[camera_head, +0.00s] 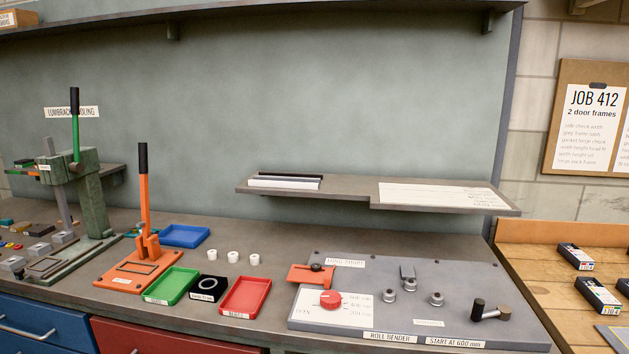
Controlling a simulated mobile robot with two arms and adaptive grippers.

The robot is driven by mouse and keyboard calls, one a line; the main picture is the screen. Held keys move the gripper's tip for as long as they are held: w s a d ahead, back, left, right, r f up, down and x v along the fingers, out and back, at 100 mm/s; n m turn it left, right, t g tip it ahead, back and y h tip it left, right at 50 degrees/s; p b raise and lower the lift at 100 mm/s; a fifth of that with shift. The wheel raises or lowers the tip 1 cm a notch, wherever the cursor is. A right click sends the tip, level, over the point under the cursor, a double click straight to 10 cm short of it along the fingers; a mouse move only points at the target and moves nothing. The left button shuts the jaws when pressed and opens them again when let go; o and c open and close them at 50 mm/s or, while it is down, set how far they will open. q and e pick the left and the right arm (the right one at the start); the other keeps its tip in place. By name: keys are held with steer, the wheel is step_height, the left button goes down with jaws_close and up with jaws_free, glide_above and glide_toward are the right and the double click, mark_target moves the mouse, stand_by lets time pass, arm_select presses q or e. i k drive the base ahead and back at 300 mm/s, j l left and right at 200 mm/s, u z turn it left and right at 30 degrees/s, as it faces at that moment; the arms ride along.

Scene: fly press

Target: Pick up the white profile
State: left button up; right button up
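A white profile (283,184) lies flat on the left part of the grey raised shelf (350,196) at the centre of the head view. A dark strip lies directly behind it along its length; I cannot tell whether the two touch. Neither of my grippers is in view, so nothing shows near the profile.
Below the shelf is a grey roll bender plate (410,325) with rollers, a red knob (331,299) and a crank (490,311). Left of it are red (246,295), green and blue trays, an orange lever press (143,262) and a green fly press (90,205).

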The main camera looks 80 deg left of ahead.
mark_target(274, 183)
steer(key=u, duration=2.05)
steer(key=i+u, duration=0.25)
steer(key=u, duration=0.25)
steer(key=i+u, duration=0.25)
steer(key=u, duration=0.2)
